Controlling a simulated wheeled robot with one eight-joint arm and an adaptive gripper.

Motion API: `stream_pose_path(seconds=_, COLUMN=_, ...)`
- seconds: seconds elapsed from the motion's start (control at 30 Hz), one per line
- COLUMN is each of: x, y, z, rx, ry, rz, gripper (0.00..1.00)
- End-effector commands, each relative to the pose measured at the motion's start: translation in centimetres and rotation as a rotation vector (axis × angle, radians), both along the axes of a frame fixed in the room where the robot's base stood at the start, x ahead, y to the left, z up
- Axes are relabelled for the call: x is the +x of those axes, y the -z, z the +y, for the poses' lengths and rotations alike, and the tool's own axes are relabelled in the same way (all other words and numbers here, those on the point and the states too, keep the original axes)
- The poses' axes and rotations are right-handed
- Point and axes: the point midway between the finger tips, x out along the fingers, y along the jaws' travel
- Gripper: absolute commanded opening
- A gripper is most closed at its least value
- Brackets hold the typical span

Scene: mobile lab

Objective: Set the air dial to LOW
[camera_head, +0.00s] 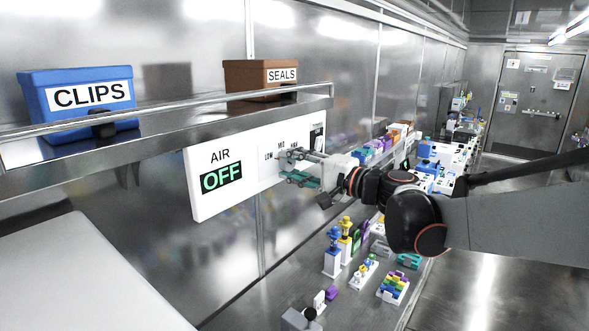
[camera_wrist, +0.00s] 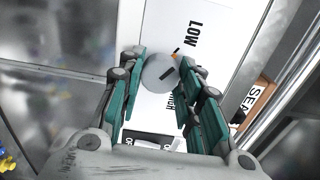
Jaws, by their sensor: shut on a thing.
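The air panel (camera_head: 206,204) is a white wall box marked AIR, with a display (camera_head: 221,177) that reads OFF. LOW, MID and part of a third label show above my gripper in the head view. My gripper (camera_wrist: 160,82), also in the head view (camera_head: 296,168), is shut on the dial, one green finger on each side. The fingers partly hide other lettering.
A metal shelf (camera_head: 170,128) above the panel holds a blue CLIPS box (camera_head: 78,103) and a brown SEALS box (camera_head: 262,79). Below, a bench carries several coloured blocks and small fixtures (camera_head: 394,287). A pale surface (camera_head: 85,280) is at the lower left.

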Motion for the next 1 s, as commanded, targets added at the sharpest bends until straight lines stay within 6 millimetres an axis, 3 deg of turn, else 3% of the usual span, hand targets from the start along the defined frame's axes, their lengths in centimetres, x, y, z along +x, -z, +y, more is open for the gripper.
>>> stream_pose_path(seconds=0.77, x=-0.08, y=0.12, z=0.02, rx=-0.066, ry=-0.001, rz=-0.082, gripper=0.09)
stream_pose_path(seconds=0.8, x=-0.08, y=0.12, z=0.02, rx=-0.066, ry=-0.001, rz=-0.082, gripper=0.39)
stream_pose_path(seconds=0.87, x=-0.07, y=0.11, z=0.01, rx=-0.066, ry=-0.001, rz=-0.082, gripper=0.53)
stream_pose_path(seconds=1.0, x=-0.05, y=0.08, z=0.01, rx=-0.065, ry=-0.001, rz=-0.081, gripper=0.53)
